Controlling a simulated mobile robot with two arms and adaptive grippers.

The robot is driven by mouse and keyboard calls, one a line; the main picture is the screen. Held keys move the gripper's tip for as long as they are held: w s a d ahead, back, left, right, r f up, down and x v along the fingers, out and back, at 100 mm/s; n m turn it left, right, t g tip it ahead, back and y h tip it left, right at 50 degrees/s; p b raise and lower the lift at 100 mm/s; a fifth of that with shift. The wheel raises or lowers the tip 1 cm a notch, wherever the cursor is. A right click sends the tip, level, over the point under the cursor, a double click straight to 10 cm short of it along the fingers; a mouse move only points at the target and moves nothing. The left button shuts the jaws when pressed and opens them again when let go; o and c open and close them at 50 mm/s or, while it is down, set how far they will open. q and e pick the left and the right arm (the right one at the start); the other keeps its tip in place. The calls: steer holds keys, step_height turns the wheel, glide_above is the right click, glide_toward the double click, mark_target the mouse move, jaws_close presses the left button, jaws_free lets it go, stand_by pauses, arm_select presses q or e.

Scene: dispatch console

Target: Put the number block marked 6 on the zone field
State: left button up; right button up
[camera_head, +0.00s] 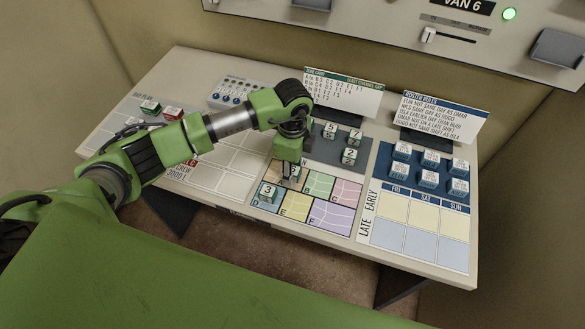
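The zone field (295,208), a map of coloured zones, lies at the middle front of the desk. A number block marked 3 (268,190) stands on its left part, near the letter D. My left gripper (286,181) points down over the back left of the field. A pale block (294,171) shows partly at its fingers; its number is not readable, and I cannot tell whether the fingers hold it. More number blocks, marked 5 (330,131), 7 (355,136) and 2 (349,156), stand on the grey tray behind. I cannot make out a 6. My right gripper is not in view.
A roster board (420,222) with several name blocks (430,160) lies at the right. Two cards (343,90) (439,117) stand at the back. A bay plan (205,176) with small vehicles (150,107) lies left, under my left arm.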

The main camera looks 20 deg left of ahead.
arm_select(q)
steer(key=shift+r, duration=0.15)
steer(key=shift+r, duration=0.15)
step_height(320, 180, up, 12)
steer(key=b, duration=0.3)
stand_by(0.6)
